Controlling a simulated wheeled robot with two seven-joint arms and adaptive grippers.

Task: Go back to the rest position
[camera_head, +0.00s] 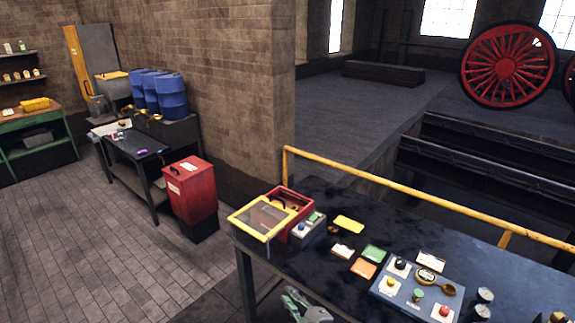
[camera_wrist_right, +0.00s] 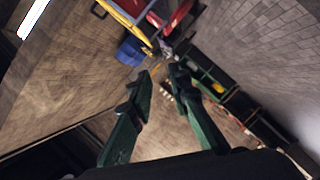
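My right gripper (camera_head: 300,303) shows at the bottom edge of the head view, in front of the near edge of the dark workbench (camera_head: 330,200). Its green fingers are partly cut off there. In the right wrist view, the two fingers of my right gripper (camera_wrist_right: 163,73) stand apart with nothing between them. My left gripper is not in view.
The bench holds a red box with a yellow-framed lid (camera_head: 262,218), coloured cards and a blue-grey board (camera_head: 405,300) with small items. A yellow rail (camera_head: 400,188) runs behind it. A red bin (camera_head: 190,190) stands left; the paved floor (camera_head: 90,240) is clear.

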